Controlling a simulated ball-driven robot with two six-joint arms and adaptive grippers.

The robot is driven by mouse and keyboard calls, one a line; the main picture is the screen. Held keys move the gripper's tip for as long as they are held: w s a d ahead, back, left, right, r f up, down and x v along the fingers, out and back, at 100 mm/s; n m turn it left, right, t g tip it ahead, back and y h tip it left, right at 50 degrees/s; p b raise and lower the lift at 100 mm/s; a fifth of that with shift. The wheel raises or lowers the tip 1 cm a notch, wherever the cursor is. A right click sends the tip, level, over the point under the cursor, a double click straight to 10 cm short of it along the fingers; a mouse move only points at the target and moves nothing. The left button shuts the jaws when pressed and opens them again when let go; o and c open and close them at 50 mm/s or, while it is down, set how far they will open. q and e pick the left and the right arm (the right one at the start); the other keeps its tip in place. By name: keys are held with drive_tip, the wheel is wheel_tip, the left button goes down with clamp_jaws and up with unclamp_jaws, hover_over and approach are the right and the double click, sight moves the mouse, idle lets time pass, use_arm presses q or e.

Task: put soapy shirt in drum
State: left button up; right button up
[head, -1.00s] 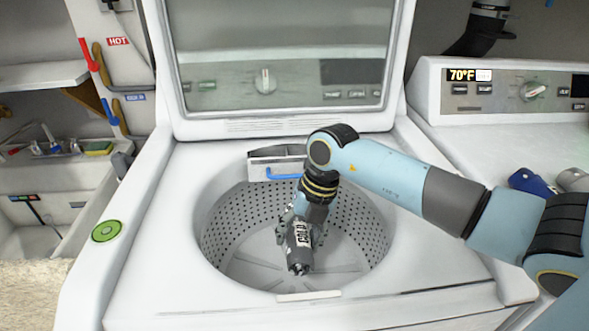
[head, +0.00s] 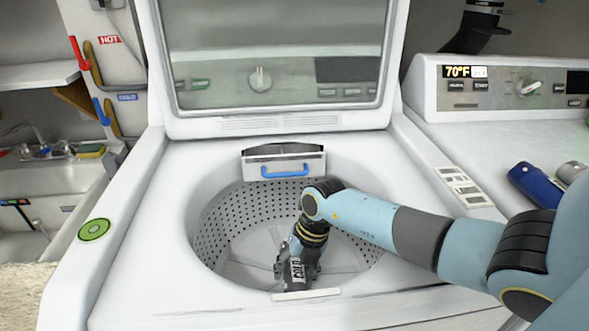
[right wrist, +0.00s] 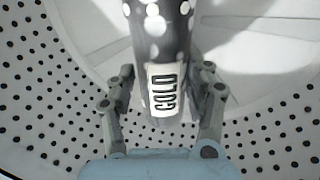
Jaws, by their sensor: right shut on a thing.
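The washer drum (head: 222,232) is a round opening with a perforated grey wall in the white machine. My right gripper (head: 297,262) reaches down inside it, near the front rim. It is shut on a dark grey, roll-shaped thing (head: 298,273) with white spots and a "COLD" label, which I take to be the soapy shirt. The right wrist view shows this shirt (right wrist: 148,45) between the two fingers of the gripper (right wrist: 166,75), with the drum floor and holed wall behind. The shirt's lower end is hidden in the head view. My left gripper is not in view.
The raised lid (head: 275,60) stands behind the opening. A drawer with a blue handle (head: 285,171) is at the drum's back edge. A second machine (head: 505,90) and a blue bottle (head: 535,185) are at the right. A sink (head: 50,175) is at the left.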

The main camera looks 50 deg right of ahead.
drive_tip(key=shift+f, duration=0.1)
drive_tip(key=shift+f+b, duration=0.45)
drive_tip(key=shift+f, duration=0.05)
drive_tip(key=shift+s, duration=0.1)
drive_tip(key=o, duration=1.2)
drive_tip(key=shift+s+a+f, duration=0.1)
drive_tip(key=shift+o, duration=0.2)
drive_tip(key=shift+r+p, duration=0.4)
drive_tip(key=shift+r, duration=0.05)
drive_tip(key=p+v, duration=0.1)
drive_tip(key=v, duration=1.1)
drive_tip(key=shift+r+p, duration=0.3)
drive_tip(key=shift+p, duration=0.1)
drive_tip(key=shift+w, duration=0.25)
